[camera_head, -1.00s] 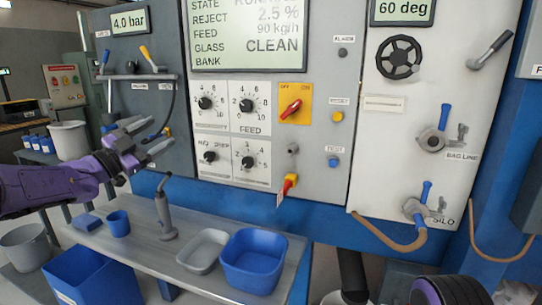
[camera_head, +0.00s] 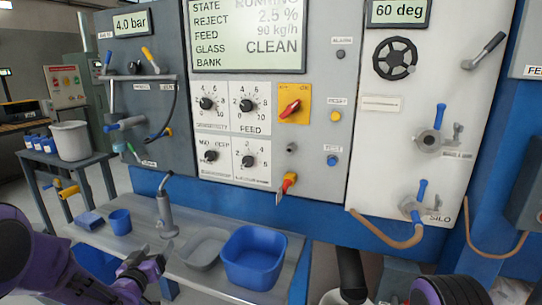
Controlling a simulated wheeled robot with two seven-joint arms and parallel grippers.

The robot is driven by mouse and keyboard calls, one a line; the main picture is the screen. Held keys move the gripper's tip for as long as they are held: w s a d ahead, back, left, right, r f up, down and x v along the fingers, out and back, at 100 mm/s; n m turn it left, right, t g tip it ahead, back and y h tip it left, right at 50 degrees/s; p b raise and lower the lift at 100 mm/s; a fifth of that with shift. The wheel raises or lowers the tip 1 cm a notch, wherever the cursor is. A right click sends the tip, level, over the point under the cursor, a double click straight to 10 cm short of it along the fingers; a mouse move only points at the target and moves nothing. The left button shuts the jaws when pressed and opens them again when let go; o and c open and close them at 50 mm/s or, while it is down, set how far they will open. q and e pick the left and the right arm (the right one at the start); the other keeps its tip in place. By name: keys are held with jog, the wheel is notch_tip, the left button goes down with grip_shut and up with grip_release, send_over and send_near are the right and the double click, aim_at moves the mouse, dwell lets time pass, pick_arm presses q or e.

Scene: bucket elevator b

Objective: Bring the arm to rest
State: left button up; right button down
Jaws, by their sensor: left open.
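My left arm comes in from the lower left, bent low. My left gripper (camera_head: 158,254) is open and empty, in front of the near edge of the metal shelf (camera_head: 140,236). It appears in front of the shelf between the blue cup and the grey tray. I cannot tell whether it touches the shelf. A purple and black part of mine shows at the bottom right, and no right gripper jaws show there.
On the shelf are a blue block (camera_head: 90,220), a blue cup (camera_head: 119,221), a grey spouted tool (camera_head: 166,210), a grey tray (camera_head: 203,248) and a blue tub (camera_head: 253,257). The control panel (camera_head: 270,150) stands behind. A blue bin (camera_head: 97,262) sits below.

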pick_arm(q)
jog(key=s+f+n+g+y, duration=0.2)
jog(key=s+f+n+g, duration=0.15)
jog(key=s+f, duration=0.85)
jog(key=s+f+g, duration=0.3)
jog(key=s+f, duration=0.3)
jog(key=s, duration=0.4)
jog(key=s+d+f+g+y, duration=0.1)
jog(key=s+f+g, duration=0.2)
jog(key=s+f, duration=0.3)
jog(key=s+f+g, duration=0.4)
jog(key=s+f, duration=0.2)
jog(key=s, duration=0.8)
jog(key=shift+s+d+f+n, duration=0.15)
jog(key=shift+f+n, duration=0.05)
jog(key=shift+n, duration=0.15)
dwell(3.4)
